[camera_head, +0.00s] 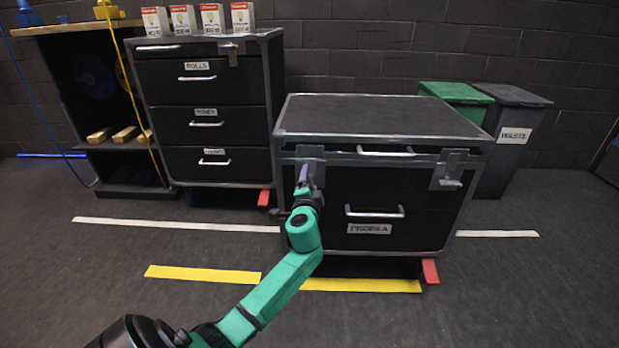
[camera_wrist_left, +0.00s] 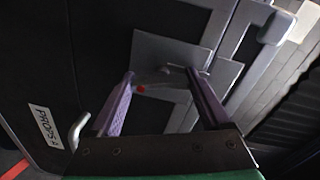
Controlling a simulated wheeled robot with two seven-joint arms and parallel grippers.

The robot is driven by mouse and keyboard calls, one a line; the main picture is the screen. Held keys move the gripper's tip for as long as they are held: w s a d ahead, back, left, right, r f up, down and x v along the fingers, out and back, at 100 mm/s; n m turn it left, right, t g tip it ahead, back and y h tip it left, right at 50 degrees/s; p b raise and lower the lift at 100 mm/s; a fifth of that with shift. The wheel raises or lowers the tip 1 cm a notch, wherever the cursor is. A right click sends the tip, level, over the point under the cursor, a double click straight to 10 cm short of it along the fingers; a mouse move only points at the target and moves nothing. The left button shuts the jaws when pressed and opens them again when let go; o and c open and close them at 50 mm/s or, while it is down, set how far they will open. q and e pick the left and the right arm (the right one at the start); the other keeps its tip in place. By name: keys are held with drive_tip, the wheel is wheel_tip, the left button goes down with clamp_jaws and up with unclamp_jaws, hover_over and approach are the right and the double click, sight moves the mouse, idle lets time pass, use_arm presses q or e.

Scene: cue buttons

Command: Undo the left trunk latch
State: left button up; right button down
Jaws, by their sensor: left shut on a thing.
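The trunk (camera_head: 390,115) is a black case with metal edges, its lid down, and a label reading PROPS A. Its left latch (camera_head: 311,152) is a grey metal plate at the front's upper left, partly hidden by my gripper. My left gripper (camera_head: 304,174) is at this latch, its purple fingers shut on the latch lever. In the left wrist view the latch plate (camera_wrist_left: 170,52) lies beyond the fingertips, with the lever between them and a small red spot there. The right latch (camera_head: 450,172) sits at the front's upper right. My right gripper is not in view.
A metal drawer handle (camera_head: 374,212) is on the trunk's front, right of my arm. A black drawer cabinet (camera_head: 205,100) with several boxes on top stands left. Green (camera_head: 452,93) and grey (camera_head: 508,98) bins stand behind right. The floor in front is clear, with yellow tape (camera_head: 203,274).

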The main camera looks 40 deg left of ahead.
use_arm(q)
drive_tip(key=m+p, duration=0.1)
drive_tip(key=m, duration=0.2)
drive_tip(key=shift+m+p, duration=0.3)
drive_tip(key=shift+p, duration=0.05)
drive_tip(key=shift+f, duration=0.1)
idle(0.3)
drive_tip(key=o, duration=1.2)
drive_tip(key=shift+d, duration=0.1)
